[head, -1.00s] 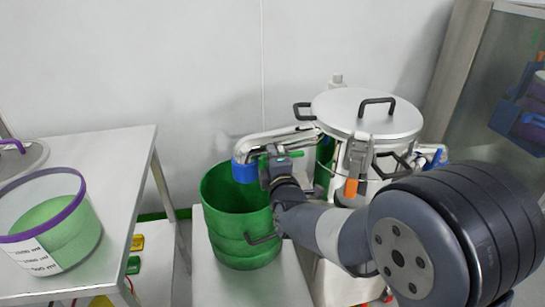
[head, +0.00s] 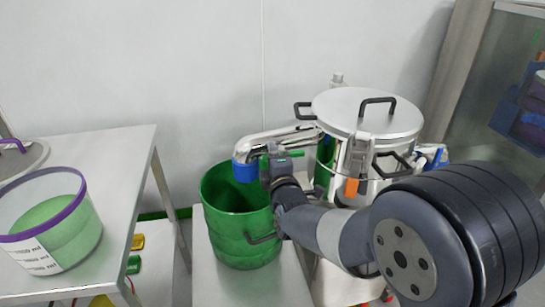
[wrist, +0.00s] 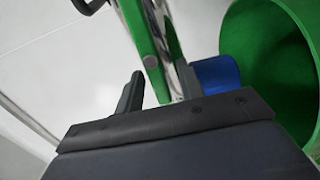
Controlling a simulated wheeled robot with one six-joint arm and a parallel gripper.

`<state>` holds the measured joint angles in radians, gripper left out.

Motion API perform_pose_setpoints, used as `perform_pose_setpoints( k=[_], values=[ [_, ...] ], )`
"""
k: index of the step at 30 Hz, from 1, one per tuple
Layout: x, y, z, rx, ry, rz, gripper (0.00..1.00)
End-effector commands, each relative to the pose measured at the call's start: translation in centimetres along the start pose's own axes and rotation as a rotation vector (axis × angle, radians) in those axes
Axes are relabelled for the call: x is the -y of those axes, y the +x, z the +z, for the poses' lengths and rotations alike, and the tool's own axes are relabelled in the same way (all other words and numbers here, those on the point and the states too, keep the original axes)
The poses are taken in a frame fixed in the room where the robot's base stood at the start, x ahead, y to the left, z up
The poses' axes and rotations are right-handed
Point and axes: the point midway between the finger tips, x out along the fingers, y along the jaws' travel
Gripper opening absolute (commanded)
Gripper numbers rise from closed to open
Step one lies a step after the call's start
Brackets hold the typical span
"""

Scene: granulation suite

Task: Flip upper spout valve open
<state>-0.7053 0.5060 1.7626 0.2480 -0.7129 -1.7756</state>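A shiny metal spout (head: 278,138) with a blue end (head: 246,171) reaches left from the lidded steel vessel (head: 350,118), over a green bucket (head: 238,240). My gripper (head: 273,163) is at the spout, just right of the blue end. In the wrist view the blue end (wrist: 215,75) is right of my gripper (wrist: 160,92). Its two dark fingers stand apart, with a strip of shiny metal showing between them. The valve itself is not clear, and contact cannot be told.
The green bucket stands on a metal bench (head: 225,290) under the spout. At left, a metal table (head: 125,180) holds a purple-rimmed tub (head: 60,225). An orange-tipped clamp (head: 352,186) is on the vessel's side. A wall is close behind.

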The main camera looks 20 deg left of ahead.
Motion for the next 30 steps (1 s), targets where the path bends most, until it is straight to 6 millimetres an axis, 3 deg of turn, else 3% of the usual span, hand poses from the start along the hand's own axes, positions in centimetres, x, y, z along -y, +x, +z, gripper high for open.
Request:
perform_pose_setpoints(
  k=[18, 30],
  values=[
    [0.0, -9.6, -0.1, -0.001, 0.0, 0.0, 0.36],
    [0.0, -10.5, 0.0, 0.0, 0.0, 0.0, 0.36]
  ],
)
